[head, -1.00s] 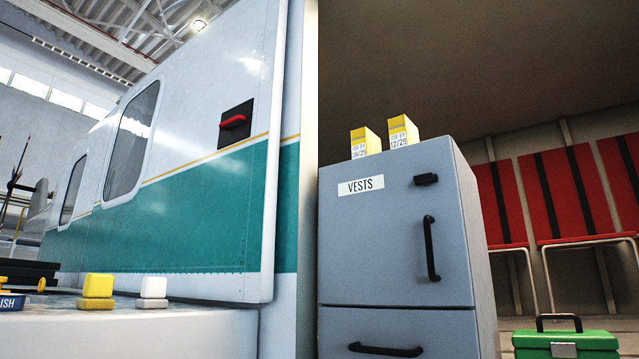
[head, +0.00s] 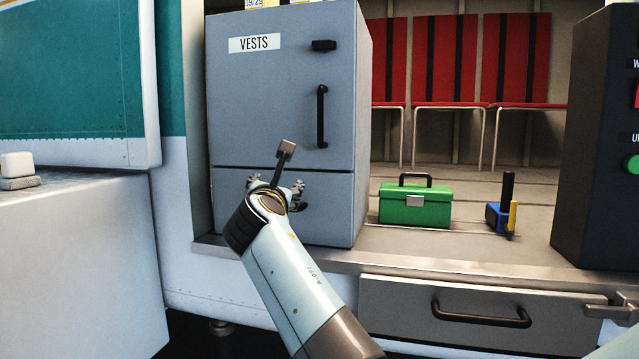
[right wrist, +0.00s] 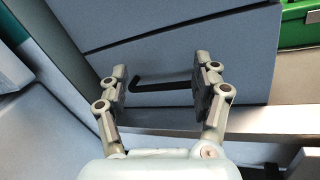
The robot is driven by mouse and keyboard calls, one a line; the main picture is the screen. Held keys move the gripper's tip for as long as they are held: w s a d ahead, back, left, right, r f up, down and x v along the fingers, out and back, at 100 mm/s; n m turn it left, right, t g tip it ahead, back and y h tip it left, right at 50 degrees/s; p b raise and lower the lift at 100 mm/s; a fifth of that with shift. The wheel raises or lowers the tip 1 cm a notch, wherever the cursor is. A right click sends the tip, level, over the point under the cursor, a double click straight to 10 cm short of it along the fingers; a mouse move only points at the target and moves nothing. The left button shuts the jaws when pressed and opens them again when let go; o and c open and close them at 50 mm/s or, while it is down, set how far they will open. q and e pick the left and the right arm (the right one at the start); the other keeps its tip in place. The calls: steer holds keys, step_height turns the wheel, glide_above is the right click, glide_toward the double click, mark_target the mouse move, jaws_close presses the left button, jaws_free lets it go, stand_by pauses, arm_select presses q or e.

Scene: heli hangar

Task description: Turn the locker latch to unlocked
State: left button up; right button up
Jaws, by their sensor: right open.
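The grey-blue locker (head: 260,90) with a VESTS label stands in the head view. Its small black latch (head: 323,45) lies horizontal near the upper right of the door, above a vertical black door handle (head: 322,117). My right gripper (head: 278,187) is low in front of the locker's lower drawer, below and left of the latch. In the right wrist view my right gripper (right wrist: 160,83) is open and empty, fingers apart, with the black drawer handle (right wrist: 160,79) showing between them. The latch does not show in the right wrist view. My left gripper is not in view.
A green toolbox (head: 415,205) and a blue-and-yellow tool (head: 502,215) sit on the floor right of the locker. A dark cabinet (head: 595,140) stands at far right. A drawer (head: 480,310) with a black handle is below the floor edge. Red seats (head: 445,60) line the back.

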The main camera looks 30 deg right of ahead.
mark_target(321, 44)
steer(key=s+d+r+g+h+p, duration=0.1)
steer(key=s+d+r+h, duration=0.2)
steer(key=r, duration=0.9)
steer(key=s+r+h+p, duration=0.1)
steer(key=s+r+h, duration=0.3)
steer(key=r, duration=0.9)
steer(key=x, duration=0.6)
steer(key=p+x, duration=0.1)
steer(key=x, duration=0.2)
steer(key=shift+w+d+f, duration=0.25)
steer(key=shift+w+d, duration=0.1)
steer(key=shift+w, duration=0.1)
steer(key=shift+w+d+r, duration=0.1)
steer(key=shift+w+d, duration=0.15)
steer(key=shift+d, duration=0.05)
steer(key=shift+c, duration=0.5)
steer(key=c, duration=0.9)
